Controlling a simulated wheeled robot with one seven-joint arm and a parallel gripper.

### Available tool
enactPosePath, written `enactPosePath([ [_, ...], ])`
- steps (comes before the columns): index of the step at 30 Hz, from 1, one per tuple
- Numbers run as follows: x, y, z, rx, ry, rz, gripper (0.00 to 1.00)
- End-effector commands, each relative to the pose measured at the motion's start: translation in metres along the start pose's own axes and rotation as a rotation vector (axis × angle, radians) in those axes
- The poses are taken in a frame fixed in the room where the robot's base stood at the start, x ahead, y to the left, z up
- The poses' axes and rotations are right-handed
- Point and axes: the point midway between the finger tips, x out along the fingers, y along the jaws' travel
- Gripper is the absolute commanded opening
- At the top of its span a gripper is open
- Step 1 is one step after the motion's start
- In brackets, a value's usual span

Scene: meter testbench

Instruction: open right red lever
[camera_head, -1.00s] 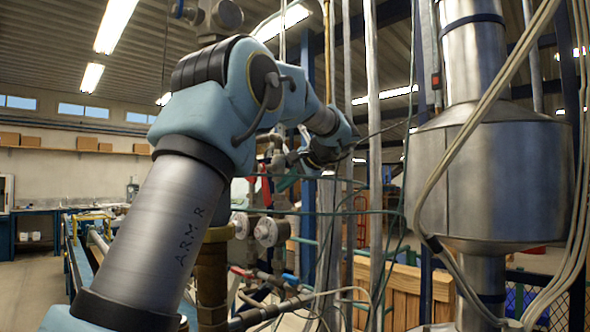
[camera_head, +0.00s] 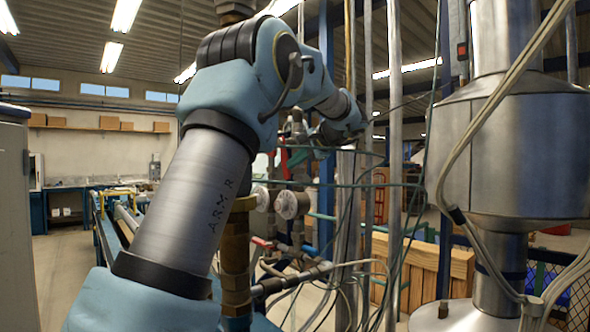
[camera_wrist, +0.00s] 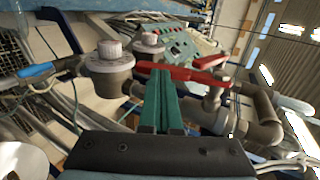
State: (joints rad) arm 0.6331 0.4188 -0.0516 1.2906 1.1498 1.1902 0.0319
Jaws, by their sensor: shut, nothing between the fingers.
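A red lever (camera_wrist: 190,73) shows in the wrist view on a grey metal valve and pipe (camera_wrist: 225,105), lying across the picture just beyond my fingertips. My gripper (camera_wrist: 160,72) has its two green fingers together with nothing between them. The tips overlap the left part of the lever in the picture; I cannot tell whether they touch it. In the head view my gripper is small and partly hidden behind my arm, beside the pipes. A lower red lever (camera_head: 262,242) also shows there, left of a blue one.
Two round white-capped meters (camera_wrist: 110,58) stand left of the lever in the wrist view. A blue lever (camera_wrist: 36,70) is farther left. Loose cables hang around the pipes. A large metal vessel (camera_head: 510,150) stands at right in the head view.

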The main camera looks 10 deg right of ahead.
Motion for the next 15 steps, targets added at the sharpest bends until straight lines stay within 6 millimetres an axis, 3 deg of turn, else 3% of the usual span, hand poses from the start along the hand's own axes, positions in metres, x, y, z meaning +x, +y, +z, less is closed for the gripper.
enactPosePath([
  [1,0.006,0.010,-0.001,0.001,0.000,-0.020,0.00],
  [15,0.020,0.010,0.000,0.001,-0.001,-0.196,0.00],
])
